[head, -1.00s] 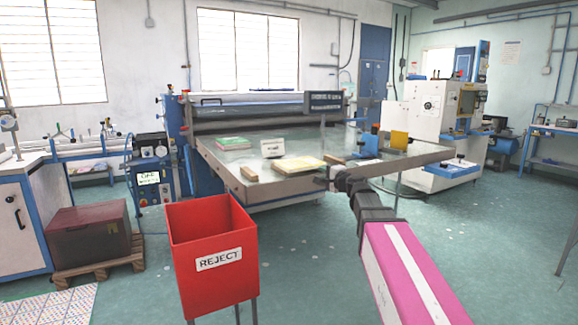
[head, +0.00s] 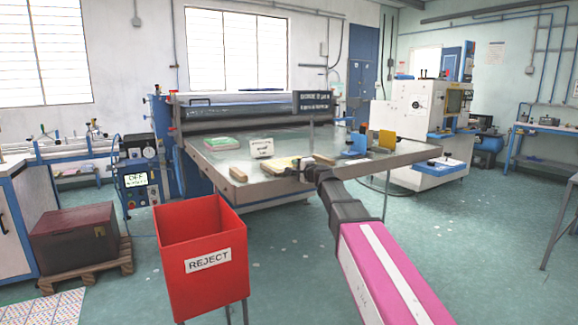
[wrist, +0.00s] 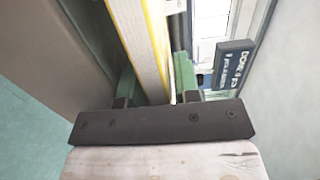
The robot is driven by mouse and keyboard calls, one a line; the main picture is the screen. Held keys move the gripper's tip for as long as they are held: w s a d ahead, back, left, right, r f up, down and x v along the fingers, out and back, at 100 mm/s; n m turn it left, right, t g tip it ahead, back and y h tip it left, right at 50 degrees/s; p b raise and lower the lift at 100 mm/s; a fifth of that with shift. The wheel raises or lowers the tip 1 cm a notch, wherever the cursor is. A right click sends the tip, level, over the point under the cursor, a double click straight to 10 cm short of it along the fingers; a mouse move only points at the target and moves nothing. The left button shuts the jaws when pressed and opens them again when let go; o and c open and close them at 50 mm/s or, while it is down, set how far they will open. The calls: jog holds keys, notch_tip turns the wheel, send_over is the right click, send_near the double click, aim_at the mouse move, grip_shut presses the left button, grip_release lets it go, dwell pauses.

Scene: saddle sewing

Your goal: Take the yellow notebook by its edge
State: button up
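The yellow notebook (head: 281,163) lies on the grey machine table (head: 235,167), near its front edge in the head view. My gripper (head: 303,170) is at the notebook's right side and hides part of it. In the wrist view the yellow-edged notebook (wrist: 150,45) runs between the two green fingers of my gripper (wrist: 155,82).
A green stack (head: 222,143) and a small white sign (head: 262,148) stand farther back on the table. A yellow plate (head: 387,139) is at the right. A red REJECT bin (head: 203,262) stands on the floor in front.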

jog(key=shift+w+a, duration=0.1)
jog(key=shift+c, duration=0.3)
grip_shut()
jog(key=shift+r, duration=0.1)
